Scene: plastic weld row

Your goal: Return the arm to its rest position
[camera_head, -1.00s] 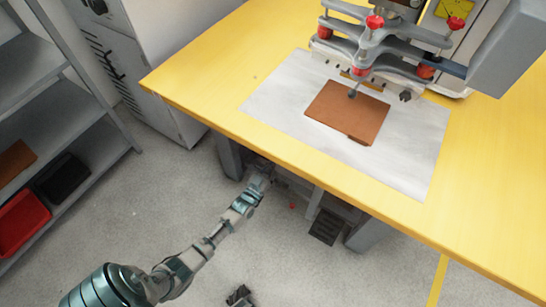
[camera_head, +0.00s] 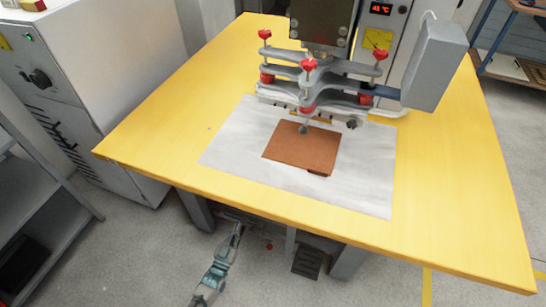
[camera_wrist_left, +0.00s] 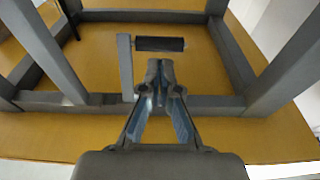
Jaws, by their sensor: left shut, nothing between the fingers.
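My left arm comes up from the bottom of the head view, and my left gripper (camera_head: 238,231) is at the front edge of the yellow table (camera_head: 150,135), low beside its frame. In the left wrist view the left gripper (camera_wrist_left: 160,66) is shut and empty, its fingertips together. Grey frame bars (camera_wrist_left: 60,103) and a dark roller-like bar (camera_wrist_left: 160,44) lie beyond the fingers. My right gripper is in neither view.
A press machine with red knobs (camera_head: 308,65) stands on the table over a white sheet (camera_head: 365,175) with a brown plate (camera_head: 300,147). A pedal (camera_head: 307,262) is under the table. A white cabinet (camera_head: 80,80) and grey shelf (camera_head: 35,205) stand left. Floor in front is open.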

